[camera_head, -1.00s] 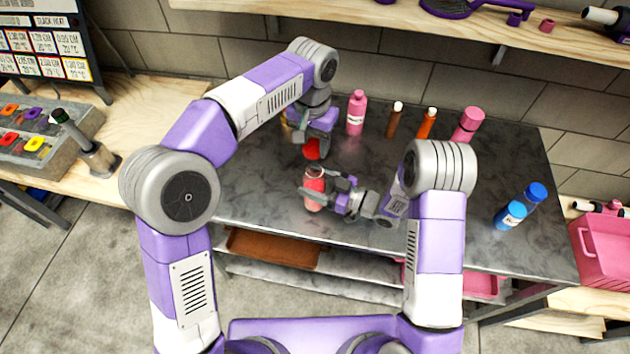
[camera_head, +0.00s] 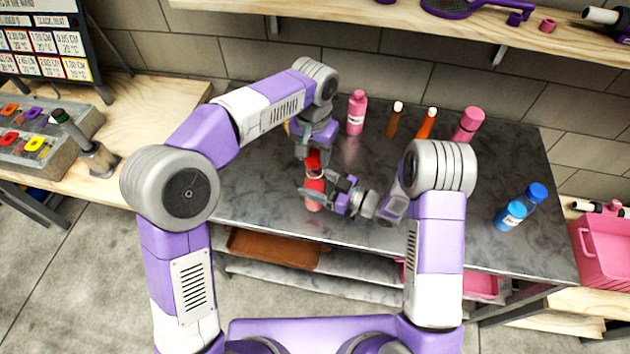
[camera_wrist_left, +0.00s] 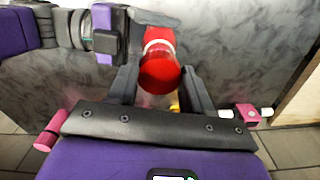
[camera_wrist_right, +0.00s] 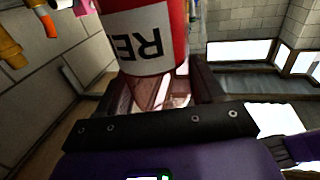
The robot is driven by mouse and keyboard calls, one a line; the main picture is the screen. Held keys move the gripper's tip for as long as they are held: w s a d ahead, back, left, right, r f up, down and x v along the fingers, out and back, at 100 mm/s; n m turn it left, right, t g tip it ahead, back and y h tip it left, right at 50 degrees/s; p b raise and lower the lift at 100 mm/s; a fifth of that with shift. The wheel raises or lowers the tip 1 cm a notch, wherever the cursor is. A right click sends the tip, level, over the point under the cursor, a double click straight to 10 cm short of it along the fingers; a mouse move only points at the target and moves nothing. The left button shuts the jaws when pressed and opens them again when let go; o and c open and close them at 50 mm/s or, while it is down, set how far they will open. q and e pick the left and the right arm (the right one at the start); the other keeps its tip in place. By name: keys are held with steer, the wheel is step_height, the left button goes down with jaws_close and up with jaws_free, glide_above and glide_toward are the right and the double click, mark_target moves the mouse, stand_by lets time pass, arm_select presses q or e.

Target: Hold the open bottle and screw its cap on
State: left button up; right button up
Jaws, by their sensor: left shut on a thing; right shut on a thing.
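The bottle (camera_head: 313,201) is clear with red contents and a white label. It stands upright at the bench's front, and my right gripper (camera_head: 328,188) is shut around it. In the right wrist view its label (camera_wrist_right: 150,42) shows the letters "RE". The red cap (camera_head: 312,160) is shut in my left gripper (camera_head: 313,147), which points down from above. In the left wrist view the cap (camera_wrist_left: 160,75) sits between the fingers, in line with the bottle's top. I cannot tell whether the cap touches the neck.
Along the back of the grey bench (camera_head: 270,185) stand a pink bottle (camera_head: 356,115), a brown bottle (camera_head: 395,121), an orange bottle (camera_head: 427,125) and a larger pink bottle (camera_head: 467,126). The bench's left part is clear.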

mark_target(315, 180)
stand_by(0.8)
arm_select(q)
steer(key=shift+f, duration=0.9)
steer(key=shift+f, duration=0.5)
